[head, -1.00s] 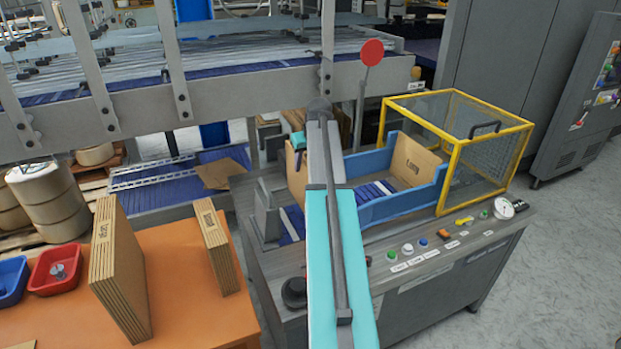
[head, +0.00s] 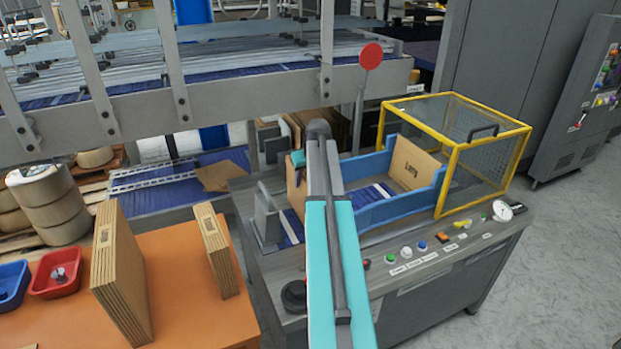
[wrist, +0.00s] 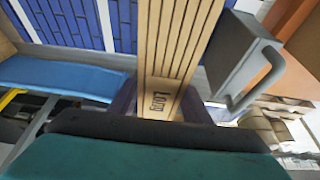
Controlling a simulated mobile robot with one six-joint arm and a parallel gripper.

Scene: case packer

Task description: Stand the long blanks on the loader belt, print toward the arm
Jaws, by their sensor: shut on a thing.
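In the head view the held bundle (head: 296,188) is upright at the left part of the loader, partly hidden by my arm. I cannot tell whether its bottom touches the belt. The blue loader belt (head: 374,193) also shows in the wrist view (wrist: 75,18).
A grey plate with a handle (head: 266,215) stands beside the held bundle. A blue side rail (head: 400,207) and yellow-framed guard (head: 485,155) bound the loader. Two blank stacks (head: 122,270) (head: 217,250) and red and blue bins (head: 55,272) (head: 12,284) are on the orange table.

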